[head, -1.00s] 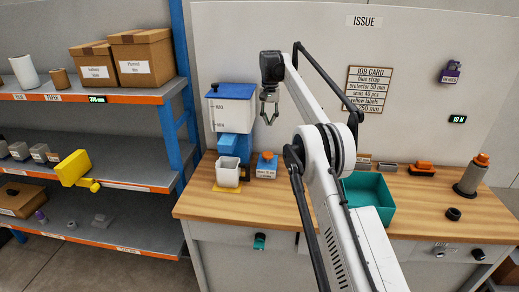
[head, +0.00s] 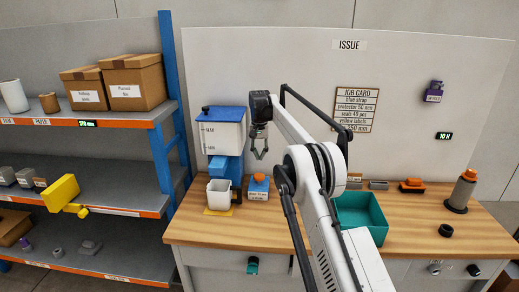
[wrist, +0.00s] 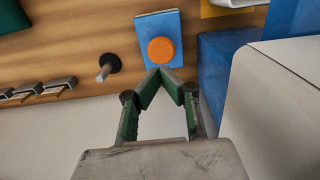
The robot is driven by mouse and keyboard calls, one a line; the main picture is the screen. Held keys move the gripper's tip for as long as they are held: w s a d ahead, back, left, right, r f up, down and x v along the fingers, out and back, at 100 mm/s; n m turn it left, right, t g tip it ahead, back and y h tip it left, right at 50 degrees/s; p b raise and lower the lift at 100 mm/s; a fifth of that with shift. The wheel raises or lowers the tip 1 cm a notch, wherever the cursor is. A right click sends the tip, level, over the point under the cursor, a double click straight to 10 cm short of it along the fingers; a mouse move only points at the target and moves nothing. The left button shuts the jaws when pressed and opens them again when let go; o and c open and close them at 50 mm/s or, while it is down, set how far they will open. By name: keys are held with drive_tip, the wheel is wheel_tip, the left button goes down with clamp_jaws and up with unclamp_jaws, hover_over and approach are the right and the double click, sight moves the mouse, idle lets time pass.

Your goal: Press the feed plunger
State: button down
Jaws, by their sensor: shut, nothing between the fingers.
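The feed plunger is an orange round button (head: 259,177) on a small blue block (head: 258,190) with a white label on its front. It stands on the wooden bench, right of the dispenser. My gripper (head: 259,155) is above the button in the head view, apart from it, pointing down. In the wrist view the orange button (wrist: 161,50) on its blue base (wrist: 159,22) lies just beyond the fingertips (wrist: 168,72). The green-padded fingers meet at their tips with nothing between them.
A white dispenser with a blue lid (head: 220,130) stands close left of the button, with a white cup (head: 219,192) on a yellow pad below. A teal bin (head: 362,215) is to the right. A dark post (wrist: 108,66) shows left of the button in the wrist view.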

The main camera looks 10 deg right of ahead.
sight(260, 176)
wheel_tip(260, 176, down, 8)
drive_tip(key=shift+f+p, duration=0.1)
drive_tip(key=shift+p, duration=0.45)
drive_tip(key=shift+f+b, duration=1.15)
drive_tip(key=shift+f, duration=0.25)
drive_tip(key=shift+r, duration=0.15)
wheel_tip(260, 176, up, 14)
idle(0.7)
